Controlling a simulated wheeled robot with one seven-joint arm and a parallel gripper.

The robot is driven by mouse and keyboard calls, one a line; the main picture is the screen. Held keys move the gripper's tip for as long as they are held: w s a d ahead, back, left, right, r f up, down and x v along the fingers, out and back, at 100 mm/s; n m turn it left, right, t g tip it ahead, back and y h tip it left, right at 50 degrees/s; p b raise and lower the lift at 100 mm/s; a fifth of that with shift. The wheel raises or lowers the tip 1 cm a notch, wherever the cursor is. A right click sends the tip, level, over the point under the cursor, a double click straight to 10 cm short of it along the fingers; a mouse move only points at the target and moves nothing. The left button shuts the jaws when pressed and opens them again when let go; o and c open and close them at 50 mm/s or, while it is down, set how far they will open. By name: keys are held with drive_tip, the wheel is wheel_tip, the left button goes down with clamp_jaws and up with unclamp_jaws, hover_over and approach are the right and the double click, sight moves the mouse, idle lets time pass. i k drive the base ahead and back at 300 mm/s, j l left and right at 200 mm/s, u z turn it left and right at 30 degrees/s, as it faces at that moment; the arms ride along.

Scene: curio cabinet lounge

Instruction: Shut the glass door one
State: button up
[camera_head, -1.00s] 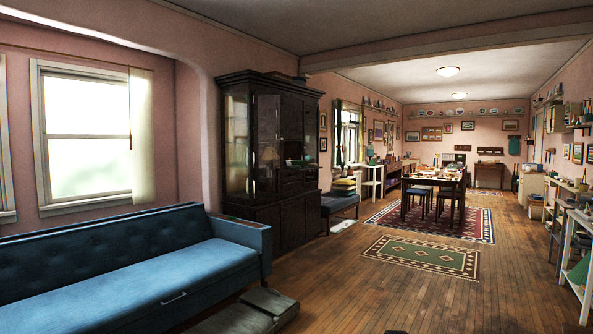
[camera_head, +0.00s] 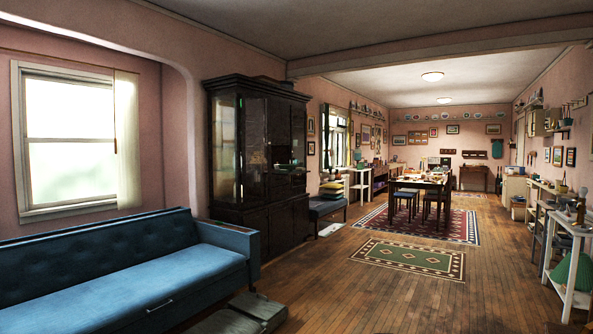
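A dark wooden curio cabinet (camera_head: 271,213) stands against the left wall, past the end of the blue sofa. Its upper part has glass panes, and a glass door (camera_head: 253,145) shows on the front left. From this distance and angle I cannot tell for sure how far that door stands open. An open niche with small items is beside it, at the cabinet's middle right. My gripper is not in view.
A blue sofa (camera_head: 130,270) fills the lower left, and a low greenish box (camera_head: 240,316) lies on the floor by its end. The wooden floor (camera_head: 350,300) ahead is clear. A green patterned rug (camera_head: 410,257) and a dining table (camera_head: 420,184) lie farther back. White shelves (camera_head: 560,262) line the right.

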sight(243, 95)
drive_tip(key=i+z, duration=0.1)
drive_tip(key=i, duration=1.5)
drive_tip(key=i+z, duration=0.15)
drive_tip(key=i, duration=0.65)
drive_tip(key=i+j, duration=0.2)
drive_tip(key=i, duration=0.6)
drive_tip(key=i+l+u, duration=0.1)
drive_tip(key=i, duration=0.4)
drive_tip(key=i+l, duration=0.1)
drive_tip(key=i, duration=0.4)
drive_tip(key=i+l+u, duration=0.15)
drive_tip(key=i, duration=0.35)
